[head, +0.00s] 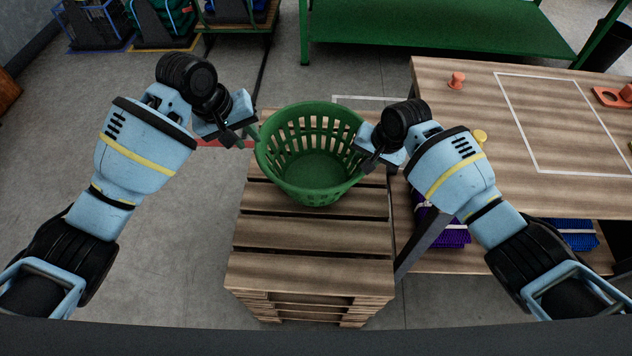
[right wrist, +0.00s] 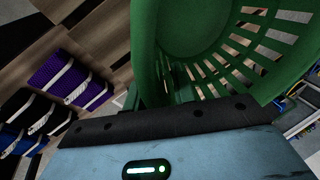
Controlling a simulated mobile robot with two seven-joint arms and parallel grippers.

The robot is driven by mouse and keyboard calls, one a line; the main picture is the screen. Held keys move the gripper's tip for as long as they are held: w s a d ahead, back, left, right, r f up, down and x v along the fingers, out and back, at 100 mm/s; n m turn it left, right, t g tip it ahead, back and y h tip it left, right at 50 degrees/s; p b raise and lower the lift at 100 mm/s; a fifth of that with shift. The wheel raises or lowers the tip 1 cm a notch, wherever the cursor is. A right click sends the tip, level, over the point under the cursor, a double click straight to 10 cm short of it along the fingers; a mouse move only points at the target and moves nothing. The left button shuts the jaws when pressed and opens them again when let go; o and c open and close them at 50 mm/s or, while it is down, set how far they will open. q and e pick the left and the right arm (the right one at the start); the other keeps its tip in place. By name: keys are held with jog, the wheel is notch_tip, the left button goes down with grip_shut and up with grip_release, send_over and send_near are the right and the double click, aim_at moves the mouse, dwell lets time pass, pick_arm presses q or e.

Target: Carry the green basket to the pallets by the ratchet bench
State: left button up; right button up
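The green basket (head: 315,190) is a round, slotted tub, upright over the wooden pallet stack (head: 300,270). I cannot tell whether its base rests on the top slats. My left gripper (head: 245,134) is at its left rim; the fingers are small and dark there, and their grip is unclear. My right gripper (head: 368,155) is at its right rim. In the right wrist view the basket (right wrist: 200,35) fills the top, with its wall at my right fingers (right wrist: 178,85), which look closed on it. The basket's inside looks empty.
A wooden bench (head: 470,95) with a white outline and orange parts stands close on the right. Purple bundles (head: 450,232) and blue bundles (head: 575,232) lie on its lower shelf. A green table (head: 440,25) and loaded carts stand behind. The floor at left is clear.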

pick_arm(q)
jog(key=shift+s+a+r, duration=0.1)
jog(key=shift+r, duration=0.2)
pick_arm(e)
jog(key=v, duration=1.2)
dwell(0.3)
